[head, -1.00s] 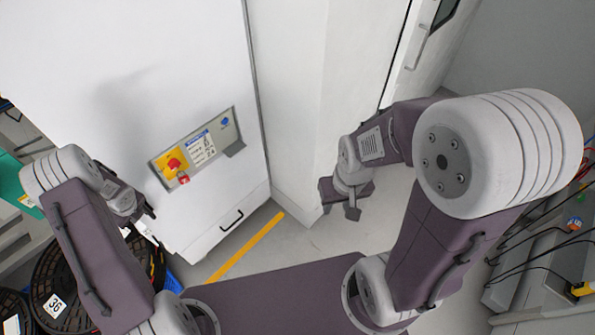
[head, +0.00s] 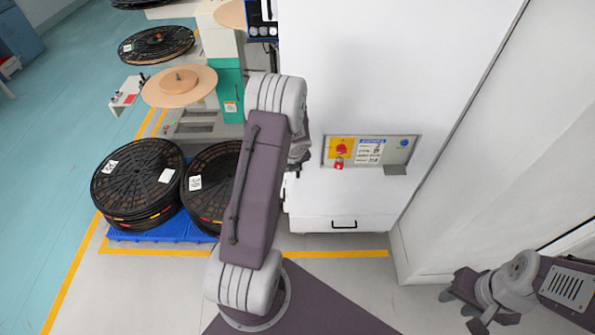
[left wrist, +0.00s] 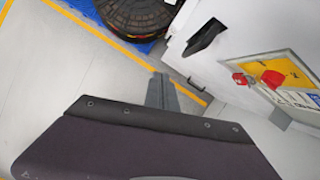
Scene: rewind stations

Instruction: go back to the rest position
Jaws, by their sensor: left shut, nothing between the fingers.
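My left arm rises through the middle of the head view. Its wrist (head: 300,150) is in front of the white cabinet's left edge, and its fingers are mostly hidden behind the arm. In the left wrist view, the left gripper (left wrist: 162,92) is shut and empty, with bare floor beyond it. My right gripper (head: 462,309) is at the lower right of the head view, in front of a pale wall. Its two fingers are apart and nothing shows between them.
The white cabinet (head: 345,80) carries a panel (head: 372,151) with a red knob. Black reels (head: 138,180) lie on a blue pallet (head: 150,236) at left, near a tan disc (head: 179,86) and a green post (head: 231,90). Teal floor (head: 45,140) is clear at far left.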

